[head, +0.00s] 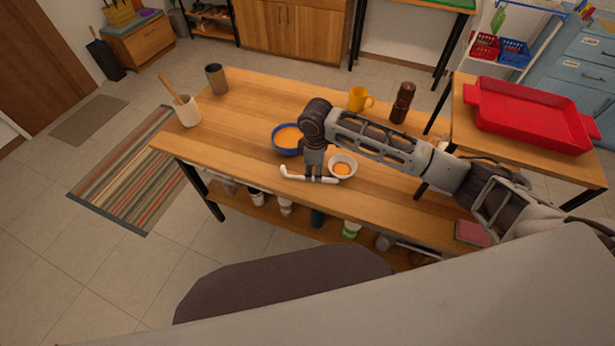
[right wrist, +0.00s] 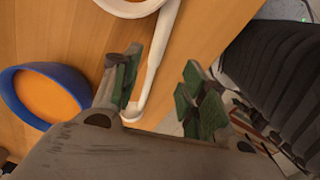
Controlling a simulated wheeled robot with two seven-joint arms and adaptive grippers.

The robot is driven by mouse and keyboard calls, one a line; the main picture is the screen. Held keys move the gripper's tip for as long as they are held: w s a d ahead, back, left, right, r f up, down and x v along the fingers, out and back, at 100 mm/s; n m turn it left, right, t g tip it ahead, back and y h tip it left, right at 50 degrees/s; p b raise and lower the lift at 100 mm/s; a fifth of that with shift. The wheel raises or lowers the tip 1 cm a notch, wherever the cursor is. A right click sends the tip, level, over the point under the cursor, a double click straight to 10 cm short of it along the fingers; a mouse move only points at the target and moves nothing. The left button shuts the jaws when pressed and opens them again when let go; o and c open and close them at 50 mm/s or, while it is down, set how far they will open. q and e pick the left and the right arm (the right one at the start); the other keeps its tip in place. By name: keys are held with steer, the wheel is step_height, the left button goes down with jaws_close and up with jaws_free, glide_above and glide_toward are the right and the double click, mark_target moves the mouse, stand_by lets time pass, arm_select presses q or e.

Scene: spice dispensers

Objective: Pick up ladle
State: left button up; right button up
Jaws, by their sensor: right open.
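The ladle is the long white piece (head: 295,174) lying on the table near its front edge. In the right wrist view its white handle (right wrist: 158,60) runs down from the top, past the left finger. My right gripper (head: 314,177) points down at it from above. The right wrist view shows this gripper (right wrist: 165,92) open, with green finger pads apart and the handle's lower end beside the left pad. I cannot tell whether that finger touches it. My left gripper is out of view.
A blue bowl (head: 284,149) with orange content and a white bowl (head: 342,159) with orange content stand close by. A yellow mug (head: 358,98), a brown grinder (head: 402,104) and a utensil crock (head: 187,110) are farther off.

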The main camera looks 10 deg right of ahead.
steer(key=shift+w+d+f, duration=0.1)
steer(key=shift+d+f, duration=0.15)
steer(key=shift+f, duration=0.4)
steer(key=f, duration=0.3)
steer(key=shift+w+d+f, duration=0.2)
steer(key=shift+w+d, duration=0.05)
steer(key=shift+f, duration=0.25)
steer(key=c, duration=0.8)
jaws_close()
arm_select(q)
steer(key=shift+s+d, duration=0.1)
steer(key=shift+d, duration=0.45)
